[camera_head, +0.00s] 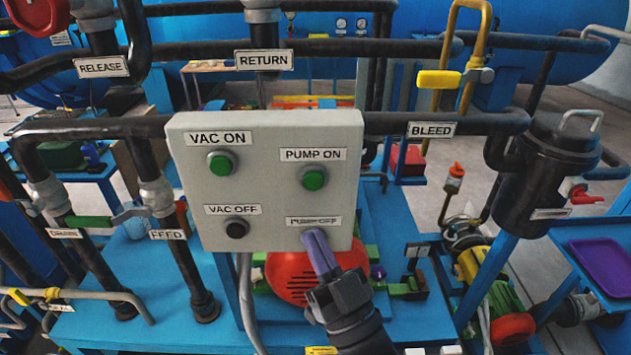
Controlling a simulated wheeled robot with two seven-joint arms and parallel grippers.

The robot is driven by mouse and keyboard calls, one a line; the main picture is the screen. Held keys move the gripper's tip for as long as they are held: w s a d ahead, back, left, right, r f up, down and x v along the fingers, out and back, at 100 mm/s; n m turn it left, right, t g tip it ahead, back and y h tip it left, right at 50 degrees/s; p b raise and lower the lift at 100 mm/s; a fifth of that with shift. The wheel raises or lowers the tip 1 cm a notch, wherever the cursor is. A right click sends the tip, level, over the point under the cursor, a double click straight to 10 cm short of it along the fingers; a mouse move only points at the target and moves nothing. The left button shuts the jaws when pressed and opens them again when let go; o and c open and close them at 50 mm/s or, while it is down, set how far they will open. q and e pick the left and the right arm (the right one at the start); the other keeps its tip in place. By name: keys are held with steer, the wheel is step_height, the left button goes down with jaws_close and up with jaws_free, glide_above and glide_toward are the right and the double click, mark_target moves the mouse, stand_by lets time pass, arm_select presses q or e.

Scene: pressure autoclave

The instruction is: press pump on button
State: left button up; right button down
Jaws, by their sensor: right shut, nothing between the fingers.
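The pump on button (313,178) is a green round button under the "PUMP ON" label on a grey control box (270,205). My right gripper (317,236) is in front of the lower right of the box, with its purple fingers shut and empty. Its fingertips show just below the "PUMP OFF" label (314,221), below the pump on button and apart from it in the picture. The fingers hide the spot where a pump off button would be. I cannot tell whether the fingertips touch the box. My left gripper is not in view.
A green vac on button (220,163) and a black vac off button (236,229) are on the box's left side. Dark pipes run beside and behind the box. A red round pump part (290,275) is below it. A black canister (545,175) stands at right.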

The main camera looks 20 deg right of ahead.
mark_target(314, 181)
steer(key=w+b, duration=0.1)
steer(key=w, duration=0.1)
steer(key=w+d+b, duration=0.1)
steer(key=w, duration=0.2)
steer(key=w+d, duration=0.1)
steer(key=w, duration=0.2)
steer(key=shift+w+d+b, duration=0.15)
steer(key=shift+d+b, duration=0.05)
steer(key=shift+b, duration=0.2)
stand_by(1.0)
steer(key=shift+w, duration=0.15)
stand_by(0.5)
steer(key=shift+w+d, duration=0.1)
steer(key=shift+w, duration=0.15)
